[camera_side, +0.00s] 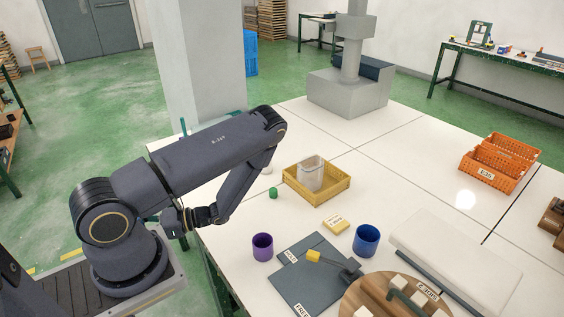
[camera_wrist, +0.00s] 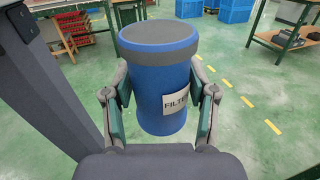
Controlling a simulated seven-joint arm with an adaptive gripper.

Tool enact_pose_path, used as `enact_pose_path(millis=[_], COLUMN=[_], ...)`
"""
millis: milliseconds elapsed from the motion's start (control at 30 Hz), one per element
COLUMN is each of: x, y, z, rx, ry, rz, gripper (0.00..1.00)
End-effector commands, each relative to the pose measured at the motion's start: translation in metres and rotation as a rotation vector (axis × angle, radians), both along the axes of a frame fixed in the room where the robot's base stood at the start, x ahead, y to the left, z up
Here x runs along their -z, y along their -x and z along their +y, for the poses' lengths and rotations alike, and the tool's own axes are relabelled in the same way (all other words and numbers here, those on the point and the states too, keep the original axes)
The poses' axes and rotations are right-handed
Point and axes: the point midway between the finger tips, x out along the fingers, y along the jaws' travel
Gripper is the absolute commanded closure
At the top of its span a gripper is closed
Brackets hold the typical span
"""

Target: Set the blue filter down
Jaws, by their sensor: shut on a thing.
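The blue filter (camera_wrist: 158,85) is a blue cylinder with a wide grey cap and a white "FILTER" label, filling the middle of the wrist view. My gripper (camera_wrist: 160,100) is shut on it, with a finger against each side. The filter is in the air, with green floor behind it in the wrist view. In the side view my arm is folded back near the table's left edge. I cannot make out the gripper or the filter there.

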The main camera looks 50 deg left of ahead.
Motion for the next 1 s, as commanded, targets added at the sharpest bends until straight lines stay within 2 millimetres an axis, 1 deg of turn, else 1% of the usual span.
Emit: enact_pose_path(millis=[33,67,100,167,200,267,300,367,400,500,600,700,800,900,1000], x=[-0.011,-0.016,-0.024,-0.034,-0.039,-0.046,-0.048,-0.048,-0.047,-0.037,-0.025,-0.014,-0.005,0.012,0.028], y=[-0.012,-0.02,-0.032,-0.054,-0.07,-0.098,-0.118,-0.148,-0.169,-0.216,-0.248,-0.267,-0.276,-0.279,-0.279], z=[0.012,0.019,0.029,0.04,0.046,0.052,0.053,0.051,0.048,0.03,0.009,-0.008,-0.019,-0.023,-0.023], rx=[0.137,0.22,0.334,0.508,0.627,0.801,0.916,1.085,1.195,1.446,1.63,1.749,1.813,1.838,1.838], ry=[0.0,-0.001,0.0,0.0,0.0,0.001,0.001,0.001,0.001,0.002,0.002,0.0,0.0,0.0,0.0], rz=[0.003,0.003,0.005,0.004,0.005,0.006,0.007,0.01,0.011,0.01,0.009,0.007,0.005,0.002,0.004], gripper=[0.82,0.82,0.82,0.82,0.82,0.82,0.82,0.82,0.82,0.82,0.82,0.82,0.82,0.82,0.82])
